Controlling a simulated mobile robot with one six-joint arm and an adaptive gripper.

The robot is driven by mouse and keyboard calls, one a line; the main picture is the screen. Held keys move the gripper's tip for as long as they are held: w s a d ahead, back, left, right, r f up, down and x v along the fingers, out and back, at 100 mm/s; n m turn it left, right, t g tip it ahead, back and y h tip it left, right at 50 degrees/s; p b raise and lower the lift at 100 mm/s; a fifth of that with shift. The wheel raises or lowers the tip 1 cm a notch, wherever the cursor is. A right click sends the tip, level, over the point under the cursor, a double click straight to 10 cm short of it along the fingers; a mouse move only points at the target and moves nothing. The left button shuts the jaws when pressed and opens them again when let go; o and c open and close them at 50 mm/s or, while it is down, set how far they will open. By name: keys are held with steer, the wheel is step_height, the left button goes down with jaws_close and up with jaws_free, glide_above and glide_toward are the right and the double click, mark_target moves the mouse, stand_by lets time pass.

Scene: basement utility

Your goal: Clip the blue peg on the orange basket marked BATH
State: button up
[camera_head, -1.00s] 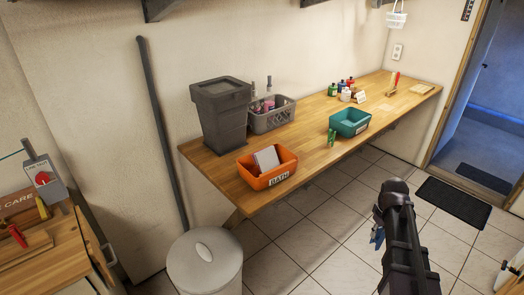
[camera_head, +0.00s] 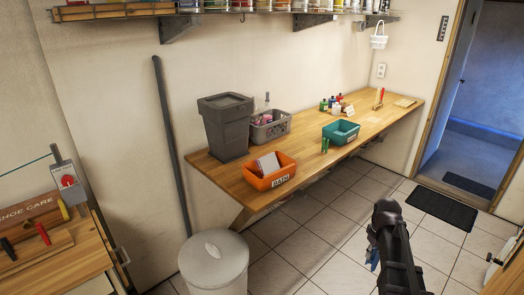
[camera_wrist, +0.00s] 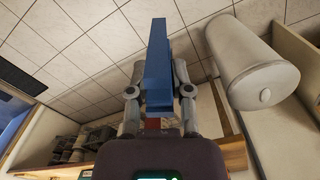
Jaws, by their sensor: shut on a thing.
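The orange basket (camera_head: 259,181) marked BATH stands near the front edge of the wooden counter, with a pale block-like item inside. Its label is on the front wall. The blue peg (camera_wrist: 158,68) is held upright in the picture between the fingers of my gripper (camera_wrist: 159,92) in the wrist view. In the head view my gripper (camera_head: 374,256) is at the lower right, over the tiled floor, well apart from the basket. Only a small bit of blue shows there.
A white lidded bin (camera_head: 214,264) stands on the floor in front. Shelves hang above.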

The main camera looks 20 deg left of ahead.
steer(key=shift+s+d, duration=0.15)
steer(key=shift+s, duration=0.1)
steer(key=shift+a, duration=0.4)
